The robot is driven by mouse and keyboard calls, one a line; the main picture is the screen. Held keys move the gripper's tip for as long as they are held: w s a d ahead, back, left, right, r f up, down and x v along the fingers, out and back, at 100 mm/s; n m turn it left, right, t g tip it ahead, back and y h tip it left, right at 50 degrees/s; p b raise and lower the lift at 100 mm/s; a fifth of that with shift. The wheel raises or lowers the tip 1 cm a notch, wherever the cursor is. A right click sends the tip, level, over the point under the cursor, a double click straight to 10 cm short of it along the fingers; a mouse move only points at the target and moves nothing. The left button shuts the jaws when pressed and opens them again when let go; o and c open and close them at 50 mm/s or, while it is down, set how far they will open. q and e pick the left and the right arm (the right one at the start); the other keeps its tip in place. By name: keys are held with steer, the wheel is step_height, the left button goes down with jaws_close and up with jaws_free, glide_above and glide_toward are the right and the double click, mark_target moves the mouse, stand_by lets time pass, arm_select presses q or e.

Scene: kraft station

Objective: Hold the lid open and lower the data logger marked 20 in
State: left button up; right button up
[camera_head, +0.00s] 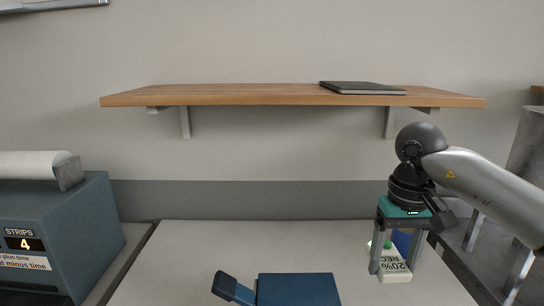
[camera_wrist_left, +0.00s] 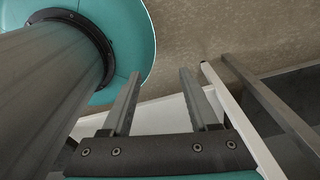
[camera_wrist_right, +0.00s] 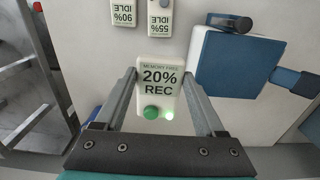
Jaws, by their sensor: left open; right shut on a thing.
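The data logger marked 20 (camera_head: 397,269) is a pale block hanging between the fingers of my right gripper (camera_head: 392,264), above the right side of the table. In the right wrist view the logger (camera_wrist_right: 159,88) reads "20% REC", with a green button and a lit green light. A blue box (camera_head: 299,289) stands at the table's front middle; its top looks flat and covered. A dark-ended arm (camera_head: 233,289) sticks out at its left. The box also shows in the right wrist view (camera_wrist_right: 238,66), apart from the logger. My left gripper (camera_wrist_left: 158,84) is open and empty, outside the head view.
A blue machine (camera_head: 55,235) with a paper roll stands at the left. A wooden shelf (camera_head: 230,95) holds a dark folder (camera_head: 361,88). The table's back middle (camera_head: 240,240) is clear.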

mark_target(388, 281)
steer(key=shift+s+f+b, duration=0.1)
steer(key=shift+f+b, duration=1.25)
steer(key=shift+f, duration=1.05)
arm_select(q)
step_height(388, 281, down, 4)
steer(key=shift+r, duration=0.25)
jaws_close()
steer(key=shift+a, duration=0.1)
